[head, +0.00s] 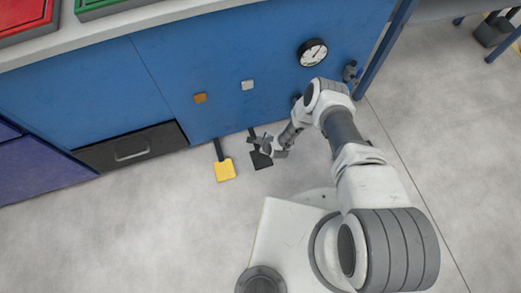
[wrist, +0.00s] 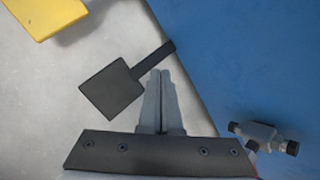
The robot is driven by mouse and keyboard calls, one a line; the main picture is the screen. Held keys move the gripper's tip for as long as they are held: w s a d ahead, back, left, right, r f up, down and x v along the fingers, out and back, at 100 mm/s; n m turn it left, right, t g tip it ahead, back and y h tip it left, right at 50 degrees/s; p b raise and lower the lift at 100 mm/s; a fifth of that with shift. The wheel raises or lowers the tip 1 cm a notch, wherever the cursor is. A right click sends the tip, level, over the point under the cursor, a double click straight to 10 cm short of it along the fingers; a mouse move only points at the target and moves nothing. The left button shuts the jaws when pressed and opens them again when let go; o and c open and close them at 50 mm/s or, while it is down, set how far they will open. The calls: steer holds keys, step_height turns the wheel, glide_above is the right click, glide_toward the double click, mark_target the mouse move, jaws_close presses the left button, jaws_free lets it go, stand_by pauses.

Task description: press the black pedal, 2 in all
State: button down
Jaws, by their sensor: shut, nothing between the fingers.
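The black pedal (head: 261,161) lies low at the foot of the blue cabinet, to the right of the yellow pedal (head: 225,170). In the wrist view the black pedal (wrist: 111,90) shows as a dark square plate with an arm running to the blue wall. My gripper (head: 264,144) is over the pedal's arm end, close to the cabinet front. In the wrist view my gripper (wrist: 161,74) is shut and empty, its tips just right of the plate, over or beside the pedal's arm. I cannot tell whether it touches the pedal.
A dark drawer (head: 130,148) is at left. A grey valve-like fitting (wrist: 262,136) is near the gripper. Open floor lies in front.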

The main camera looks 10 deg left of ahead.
steer(key=b, duration=0.5)
glide_above(257, 147)
steer(key=s+d, duration=0.2)
step_height(257, 147, down, 6)
steer(key=shift+f+p, duration=0.3)
steer(key=shift+f, duration=1.1)
stand_by(0.5)
steer(key=shift+f, duration=0.45)
steer(key=shift+r, duration=0.1)
stand_by(0.3)
steer(key=shift+r, duration=0.35)
